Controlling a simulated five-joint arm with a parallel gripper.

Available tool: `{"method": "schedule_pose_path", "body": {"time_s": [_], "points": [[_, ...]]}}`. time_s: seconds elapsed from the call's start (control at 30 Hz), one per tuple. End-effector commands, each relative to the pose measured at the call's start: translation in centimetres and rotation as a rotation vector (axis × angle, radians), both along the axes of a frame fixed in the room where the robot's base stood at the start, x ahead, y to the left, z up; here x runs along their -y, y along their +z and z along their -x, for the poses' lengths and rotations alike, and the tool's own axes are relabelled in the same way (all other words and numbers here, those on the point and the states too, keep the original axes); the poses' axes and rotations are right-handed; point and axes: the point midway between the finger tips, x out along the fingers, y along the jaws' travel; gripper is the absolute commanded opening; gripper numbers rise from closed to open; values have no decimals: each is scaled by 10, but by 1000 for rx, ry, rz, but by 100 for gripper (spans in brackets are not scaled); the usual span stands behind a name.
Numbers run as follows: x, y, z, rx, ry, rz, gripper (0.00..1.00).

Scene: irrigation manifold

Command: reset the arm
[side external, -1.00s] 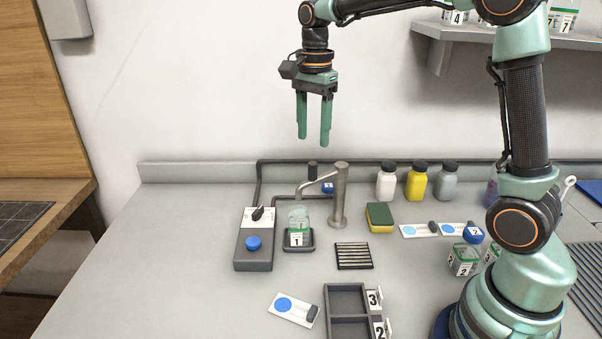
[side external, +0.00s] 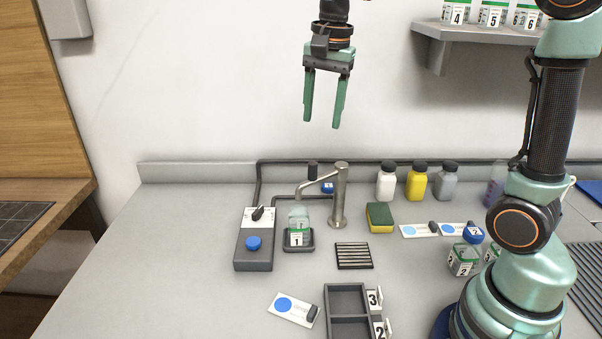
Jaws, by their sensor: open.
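My gripper (side external: 323,125) is open and empty. It hangs fingers-down in the air in front of the white wall, high above the bench and the tap (side external: 340,195). Nothing is between its two green fingers, and it touches nothing. The top of the wrist is cut off by the upper edge of the picture.
A jar labelled 1 (side external: 298,228) stands on a small tray beside the control box (side external: 255,240) with a blue button. Several bottles (side external: 417,182) line the back. A shelf (side external: 480,38) with numbered jars is at upper right. A divided tray (side external: 347,318) lies in front.

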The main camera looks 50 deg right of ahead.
Motion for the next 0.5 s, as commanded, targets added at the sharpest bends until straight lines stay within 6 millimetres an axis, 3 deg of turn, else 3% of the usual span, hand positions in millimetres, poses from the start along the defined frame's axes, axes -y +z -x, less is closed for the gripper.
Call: {"method": "schedule_pose_path", "body": {"time_s": [0.23,0.5], "points": [[-12,-6,52,161,481,94,57],[-20,-35,97,294,945,257,57]]}}
